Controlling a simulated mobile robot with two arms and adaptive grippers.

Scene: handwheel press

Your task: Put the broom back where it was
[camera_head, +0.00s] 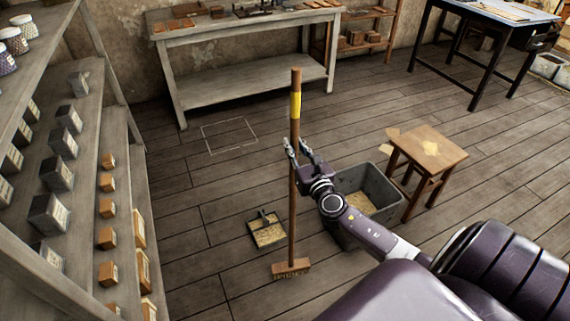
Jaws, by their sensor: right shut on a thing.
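The broom (292,222) stands upright in the middle of the head view. It has a long brown wooden handle with a yellow band near the top. Its brush head (291,269) is low, at or close to the floor; I cannot tell if it touches. My right gripper (297,150) is shut on the handle below the yellow band. A thin pale outlined rectangle (203,127) is marked on the floor behind and left of the broom, in front of the workbench. My left gripper is not in view.
A dustpan (267,233) lies on the floor left of the broom. A grey bin (379,188) and a wooden stool (429,148) stand to the right. A workbench (245,90) is at the back, and a shelf with boxes (99,128) fills the left side.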

